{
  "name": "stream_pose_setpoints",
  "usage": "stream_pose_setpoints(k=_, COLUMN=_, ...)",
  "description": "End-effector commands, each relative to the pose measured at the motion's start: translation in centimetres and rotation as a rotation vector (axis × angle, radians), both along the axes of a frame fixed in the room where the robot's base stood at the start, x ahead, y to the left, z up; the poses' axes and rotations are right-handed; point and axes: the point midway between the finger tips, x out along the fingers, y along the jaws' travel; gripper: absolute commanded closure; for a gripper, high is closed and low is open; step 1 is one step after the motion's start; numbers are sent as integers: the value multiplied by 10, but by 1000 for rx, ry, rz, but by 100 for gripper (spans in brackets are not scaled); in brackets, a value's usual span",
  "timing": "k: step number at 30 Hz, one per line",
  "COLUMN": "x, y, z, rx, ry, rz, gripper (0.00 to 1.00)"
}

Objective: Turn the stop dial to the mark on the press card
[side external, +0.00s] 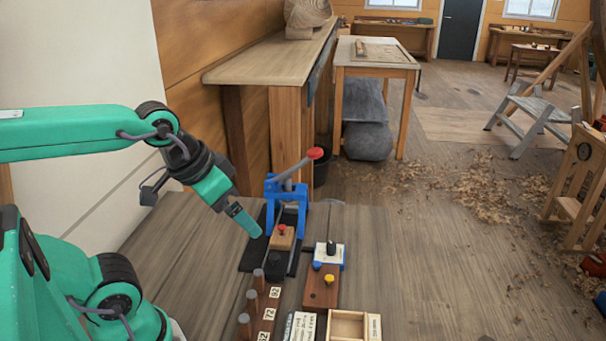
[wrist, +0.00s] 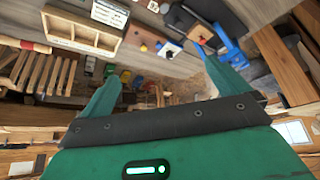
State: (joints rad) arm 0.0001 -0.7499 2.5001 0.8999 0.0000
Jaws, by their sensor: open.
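A press with a blue frame (side external: 287,190) and a red-knobbed lever stands on a dark base; its blue frame also shows in the wrist view (wrist: 232,52). A wooden block with a red knob (side external: 282,237) sits in it. A dark round part (side external: 275,258) lies just in front; I cannot tell whether it is the stop dial. A card with small writing (side external: 303,327) lies near the front; its mark is too small to read. My gripper (side external: 252,230) is left of the press block, above the table, apart from it. Its fingers are open and empty in the wrist view (wrist: 163,88).
Grey pegs (side external: 258,281) stand beside number labels left of the card. A wooden tray (side external: 348,314) is in front. Bare table lies left.

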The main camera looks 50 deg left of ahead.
Motion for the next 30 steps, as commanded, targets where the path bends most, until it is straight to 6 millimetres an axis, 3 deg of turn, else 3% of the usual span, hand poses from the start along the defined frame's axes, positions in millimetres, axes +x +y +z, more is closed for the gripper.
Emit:
stream_pose_setpoints(k=3, x=0, y=0, z=0, rx=0, ry=0, rz=0, gripper=4)
stream_pose_setpoints(k=11, x=7, y=0, z=2, rx=6, ry=14, rz=-11, gripper=55)
stream_pose_setpoints(k=17, x=26, y=1, z=4, rx=25, ry=55, rz=-48, gripper=55)
stream_pose_setpoints(k=30, x=99, y=3, z=-4, rx=78, ry=189, rz=-179, gripper=55)
